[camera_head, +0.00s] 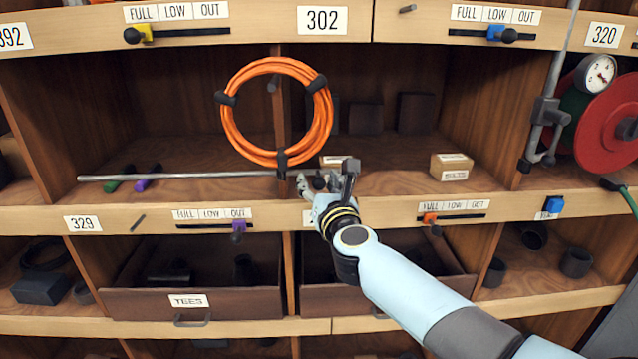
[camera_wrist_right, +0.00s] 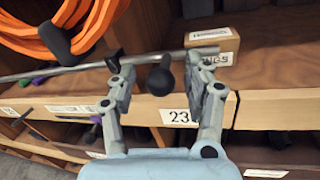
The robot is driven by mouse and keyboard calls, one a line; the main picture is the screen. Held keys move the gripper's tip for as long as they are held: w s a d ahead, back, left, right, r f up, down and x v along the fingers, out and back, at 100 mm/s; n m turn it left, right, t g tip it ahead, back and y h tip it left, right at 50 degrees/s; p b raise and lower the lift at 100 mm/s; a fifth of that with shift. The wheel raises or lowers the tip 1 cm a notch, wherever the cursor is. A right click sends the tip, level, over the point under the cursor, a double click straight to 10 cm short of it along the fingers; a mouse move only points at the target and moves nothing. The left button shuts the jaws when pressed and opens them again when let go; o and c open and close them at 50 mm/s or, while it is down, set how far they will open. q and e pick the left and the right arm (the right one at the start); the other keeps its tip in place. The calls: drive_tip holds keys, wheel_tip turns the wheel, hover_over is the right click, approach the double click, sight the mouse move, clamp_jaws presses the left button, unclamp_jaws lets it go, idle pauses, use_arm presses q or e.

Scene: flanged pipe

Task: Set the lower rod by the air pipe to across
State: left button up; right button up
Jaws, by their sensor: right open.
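A long thin grey rod (camera_head: 180,177) lies across the front of the middle shelf. It also crosses the right wrist view (camera_wrist_right: 60,70). My right gripper (camera_head: 326,176) is at its right end in the head view. In the right wrist view the gripper (camera_wrist_right: 156,75) is open, and a black ball knob (camera_wrist_right: 160,80) shows between its fingers; I cannot tell whether they touch it. A grey upright pipe (camera_head: 548,106) with a gauge (camera_head: 596,74) stands at the right, with dark fittings low on it (camera_head: 545,158). I cannot tell which part is the lower rod. My left gripper is out of view.
An orange hose coil (camera_head: 228,110) hangs just above the gripper. Small boxes (camera_head: 452,166) stand on the shelf. A red disc (camera_head: 606,120) is at the right. Sliders such as the purple one (camera_head: 238,230) sit on the shelf edges. The middle shelf right of the gripper has bare room.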

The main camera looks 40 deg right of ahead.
clamp_jaws()
idle(0.3)
drive_tip(key=shift+d, duration=0.1)
